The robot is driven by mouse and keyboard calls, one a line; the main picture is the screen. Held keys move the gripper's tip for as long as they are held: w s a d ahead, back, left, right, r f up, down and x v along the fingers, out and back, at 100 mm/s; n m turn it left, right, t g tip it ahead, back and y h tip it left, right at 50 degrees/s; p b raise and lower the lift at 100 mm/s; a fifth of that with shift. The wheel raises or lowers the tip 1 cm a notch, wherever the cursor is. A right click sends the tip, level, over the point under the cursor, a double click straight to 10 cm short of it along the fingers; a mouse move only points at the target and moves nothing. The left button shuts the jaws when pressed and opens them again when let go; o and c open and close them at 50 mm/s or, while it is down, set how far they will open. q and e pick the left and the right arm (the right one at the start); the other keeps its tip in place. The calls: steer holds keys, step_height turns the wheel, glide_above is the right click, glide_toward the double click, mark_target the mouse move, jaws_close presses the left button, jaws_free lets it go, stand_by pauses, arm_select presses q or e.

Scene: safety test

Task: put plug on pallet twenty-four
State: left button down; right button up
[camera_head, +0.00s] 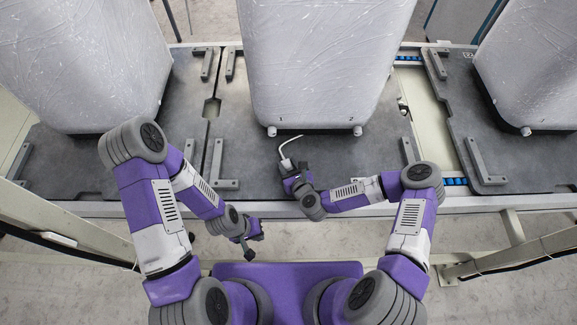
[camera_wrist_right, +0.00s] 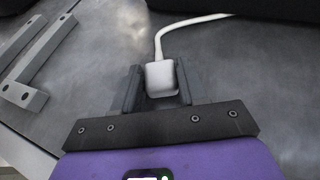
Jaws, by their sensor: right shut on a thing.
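A small white plug (camera_head: 286,164) with a white cable is at the right gripper's tips, over the front of the middle grey pallet (camera_head: 236,150). My right gripper (camera_head: 290,177) is shut on the plug. In the right wrist view the plug (camera_wrist_right: 161,78) sits between the two dark fingers of the right gripper (camera_wrist_right: 159,88), its cable curving up and to the right. My left gripper (camera_head: 247,247) hangs in front of the conveyor edge, away from the pallets. Its finger opening is too small to tell. No number twenty-four is readable on a pallet.
A large wrapped white block (camera_head: 320,60) stands on the middle pallet, with marks 1 and 2 above small white fittings. Similar blocks stand left (camera_head: 80,70) and right (camera_head: 530,70). Grey raised brackets (camera_head: 216,165) line the pallets. The front of the middle pallet has bare room.

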steer(key=o, duration=1.1)
steer(key=shift+f, duration=0.1)
steer(key=shift+r, duration=0.25)
steer(key=p+v, duration=0.3)
steer(key=v, duration=0.9)
steer(key=shift+s+f, duration=0.1)
